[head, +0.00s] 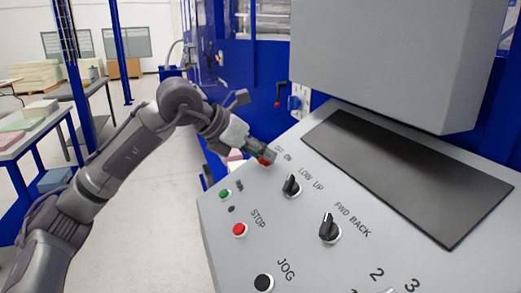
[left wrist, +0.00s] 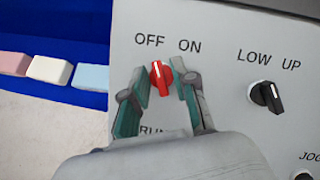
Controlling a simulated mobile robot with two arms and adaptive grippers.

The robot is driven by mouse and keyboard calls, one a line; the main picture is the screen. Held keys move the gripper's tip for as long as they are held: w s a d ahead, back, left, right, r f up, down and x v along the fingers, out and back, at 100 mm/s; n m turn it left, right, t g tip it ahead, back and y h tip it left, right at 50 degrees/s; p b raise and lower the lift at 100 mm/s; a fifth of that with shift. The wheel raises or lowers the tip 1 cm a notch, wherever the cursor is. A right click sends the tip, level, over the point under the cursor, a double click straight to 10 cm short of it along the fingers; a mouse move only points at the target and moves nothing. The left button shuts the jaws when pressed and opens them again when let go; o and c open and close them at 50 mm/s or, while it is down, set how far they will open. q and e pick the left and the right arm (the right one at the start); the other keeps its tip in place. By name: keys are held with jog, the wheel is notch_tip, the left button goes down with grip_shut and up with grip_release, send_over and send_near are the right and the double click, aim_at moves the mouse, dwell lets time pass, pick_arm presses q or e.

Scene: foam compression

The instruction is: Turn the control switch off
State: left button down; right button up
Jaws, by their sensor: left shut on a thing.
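The red control switch (left wrist: 160,77) sits on the grey panel under the OFF and ON labels in the left wrist view. Its knob is close to upright, with the top leaning slightly left toward OFF. My left gripper (left wrist: 161,84) has its two fingers on either side of the knob and is shut on it. In the head view the left gripper (head: 261,152) reaches the panel's upper left edge, with a bit of the red switch (head: 267,158) showing at the fingertips. My right gripper is not in view.
The panel also carries a black LOW/UP knob (head: 291,186), a FWD/BACK knob (head: 329,228), a green button (head: 225,194), a red STOP button (head: 239,229) and a JOG button (head: 263,282). A grey box (head: 390,60) overhangs the panel. Tables with foam blocks stand at left.

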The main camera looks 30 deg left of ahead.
pick_arm(q)
jog(key=shift+r+n+y, duration=0.1)
jog(key=shift+n+y, duration=0.5)
jog(key=shift+n, duration=1)
jog(key=c, duration=1.2)
grip_release()
jog(key=shift+c, duration=0.2)
jog(key=v, duration=1.2)
jog(key=shift+s, duration=0.1)
